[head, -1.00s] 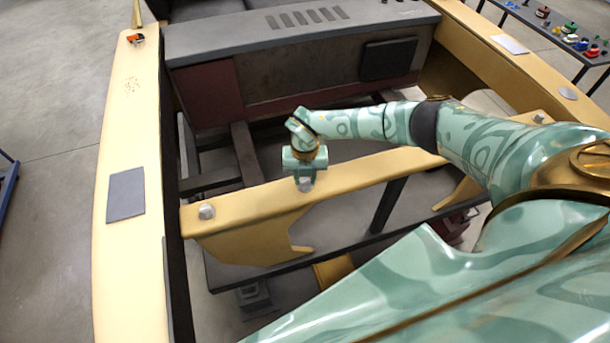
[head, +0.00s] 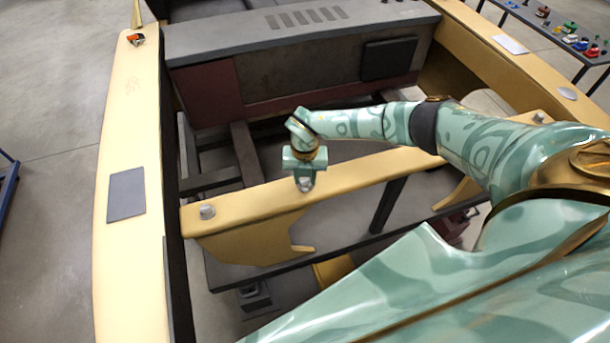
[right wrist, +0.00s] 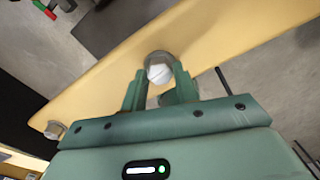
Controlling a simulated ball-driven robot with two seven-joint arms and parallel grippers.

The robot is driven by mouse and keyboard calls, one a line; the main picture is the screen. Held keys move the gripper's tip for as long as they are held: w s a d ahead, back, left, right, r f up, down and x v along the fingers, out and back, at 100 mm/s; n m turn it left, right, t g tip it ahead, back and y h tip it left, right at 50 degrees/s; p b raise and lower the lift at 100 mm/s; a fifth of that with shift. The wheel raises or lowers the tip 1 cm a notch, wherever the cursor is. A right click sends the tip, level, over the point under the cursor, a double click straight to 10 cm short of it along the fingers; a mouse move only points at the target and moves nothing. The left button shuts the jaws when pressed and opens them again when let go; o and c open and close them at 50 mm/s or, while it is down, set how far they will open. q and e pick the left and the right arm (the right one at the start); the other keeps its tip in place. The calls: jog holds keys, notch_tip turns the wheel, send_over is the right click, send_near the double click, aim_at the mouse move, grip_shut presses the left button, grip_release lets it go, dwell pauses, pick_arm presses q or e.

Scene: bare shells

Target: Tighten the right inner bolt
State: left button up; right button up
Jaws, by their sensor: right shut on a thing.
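My right gripper (head: 305,184) points down at the yellow cross beam (head: 260,201), left of the beam's middle. In the right wrist view its two green fingers (right wrist: 160,85) are shut on a grey bolt (right wrist: 158,66), one finger on each side of the pale head. The same bolt (head: 305,185) barely shows between the fingertips in the head view. Another bolt (head: 207,211) stands near the beam's left end, and one (head: 539,116) near its right end. My right arm hides part of the beam between. My left gripper is not in view.
A yellow side rail (head: 128,250) with a grey plate (head: 126,195) runs along the left. A dark grey box (head: 300,75) stands behind the beam. A table (head: 545,30) with several small coloured items is at the top right. Open gaps lie below the beam.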

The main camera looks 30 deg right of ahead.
aim_at(305, 180)
jog(key=shift+w+r, duration=0.2)
dwell(0.3)
jog(key=o, duration=0.8)
jog(key=shift+o, duration=0.9)
jog(key=shift+s+f, duration=0.1)
jog(key=shift+s, duration=0.05)
notch_tip(305, 180, up, 16)
jog(key=shift+r+b, duration=0.2)
jog(key=shift+b, duration=0.1)
